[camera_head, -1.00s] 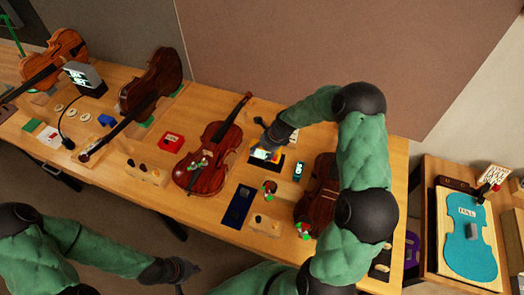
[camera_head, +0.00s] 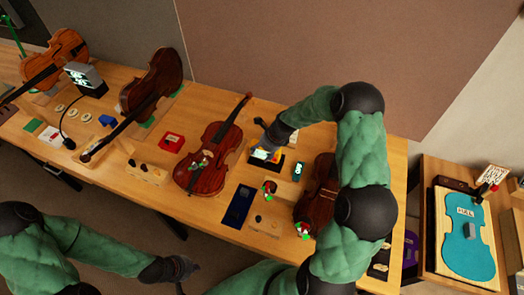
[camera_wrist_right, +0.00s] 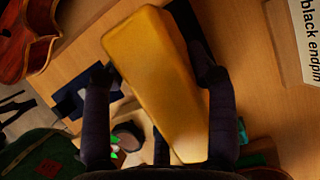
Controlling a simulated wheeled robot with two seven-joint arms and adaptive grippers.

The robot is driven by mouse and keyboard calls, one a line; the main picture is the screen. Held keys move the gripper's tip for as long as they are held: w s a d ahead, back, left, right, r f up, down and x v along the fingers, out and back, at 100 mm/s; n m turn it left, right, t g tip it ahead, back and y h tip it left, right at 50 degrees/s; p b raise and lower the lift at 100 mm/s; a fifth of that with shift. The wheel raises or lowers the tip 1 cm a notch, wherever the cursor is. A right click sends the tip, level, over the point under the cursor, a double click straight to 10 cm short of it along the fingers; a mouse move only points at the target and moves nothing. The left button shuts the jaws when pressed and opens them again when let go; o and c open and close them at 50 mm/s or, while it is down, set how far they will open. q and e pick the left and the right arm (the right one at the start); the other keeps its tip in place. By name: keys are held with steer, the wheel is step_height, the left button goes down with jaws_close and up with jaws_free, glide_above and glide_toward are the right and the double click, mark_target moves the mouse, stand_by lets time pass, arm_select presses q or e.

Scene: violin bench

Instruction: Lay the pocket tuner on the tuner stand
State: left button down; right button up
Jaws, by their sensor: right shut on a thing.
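The pocket tuner looks like a yellow block (camera_wrist_right: 150,75) between the fingers of my right gripper (camera_wrist_right: 160,85) in the right wrist view. In the head view my right gripper (camera_head: 267,147) is at the back middle of the bench, shut on the tuner, whose lit face (camera_head: 263,155) shows just below the fingers. A black flat piece that looks like the tuner stand (camera_head: 276,164) lies right under it, partly hidden; I cannot tell whether they touch. My left gripper (camera_head: 178,268) is in front of the bench, away from everything, and its opening is unclear.
A small dark device with a lit display (camera_head: 299,171) stands just right of the stand. A violin (camera_head: 209,160) lies to the left, another (camera_head: 318,195) to the right, partly behind my right arm. A dark blue mat (camera_head: 238,205) and a wooden block (camera_head: 265,222) lie nearer the front.

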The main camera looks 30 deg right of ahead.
steer(key=shift+p, duration=0.3)
stand_by(0.5)
steer(key=shift+f+b, duration=0.5)
steer(key=shift+f, duration=0.45)
stand_by(0.3)
steer(key=o, duration=1.3)
steer(key=v, duration=1.2)
steer(key=shift+w, duration=0.1)
steer(key=shift+r, duration=0.15)
